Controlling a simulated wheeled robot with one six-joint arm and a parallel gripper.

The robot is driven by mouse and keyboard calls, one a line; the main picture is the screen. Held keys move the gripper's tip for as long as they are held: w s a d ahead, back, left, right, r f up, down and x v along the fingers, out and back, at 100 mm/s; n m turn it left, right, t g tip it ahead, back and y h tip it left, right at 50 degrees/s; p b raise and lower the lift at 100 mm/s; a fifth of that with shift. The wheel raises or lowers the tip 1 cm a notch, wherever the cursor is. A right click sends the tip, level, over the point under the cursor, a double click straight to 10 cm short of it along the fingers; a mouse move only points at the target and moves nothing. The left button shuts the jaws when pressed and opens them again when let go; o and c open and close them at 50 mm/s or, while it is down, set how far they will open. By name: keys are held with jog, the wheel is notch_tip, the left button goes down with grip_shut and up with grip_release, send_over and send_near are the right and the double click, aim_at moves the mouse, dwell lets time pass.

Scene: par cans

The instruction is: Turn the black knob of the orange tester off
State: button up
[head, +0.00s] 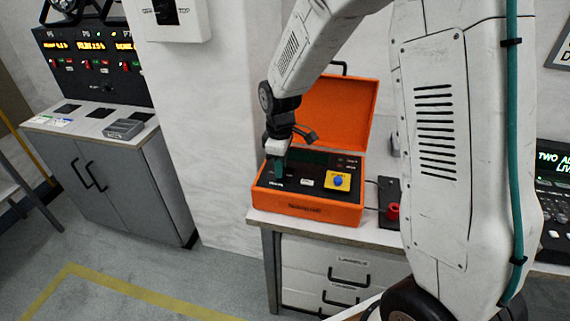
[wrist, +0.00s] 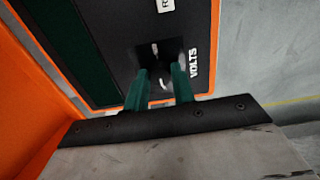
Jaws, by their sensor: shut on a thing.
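The orange tester (head: 318,210) is an open case on the white cabinet top, its lid raised at the back. Its dark panel carries a yellow plate with a blue button (head: 338,182). My gripper (head: 278,172) reaches down onto the panel's left side. In the wrist view, the green fingers of my gripper (wrist: 167,85) are shut on the black knob (wrist: 158,58), beside the word VOLTS. The fingers and shadow hide most of the knob. A small white mark shows on it, but I cannot tell its setting. In the head view the gripper hides the knob.
A black box with a red knob (head: 393,211) stands right of the tester. The raised orange lid (head: 335,110) is close behind my gripper. A grey cabinet with a control panel (head: 95,45) stands at left. The floor between is clear.

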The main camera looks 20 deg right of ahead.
jog(key=shift+a, duration=0.15)
jog(key=o, duration=1)
jog(key=shift+a, duration=0.1)
notch_tip(320, 180, up, 8)
jog(key=shift+f, duration=0.1)
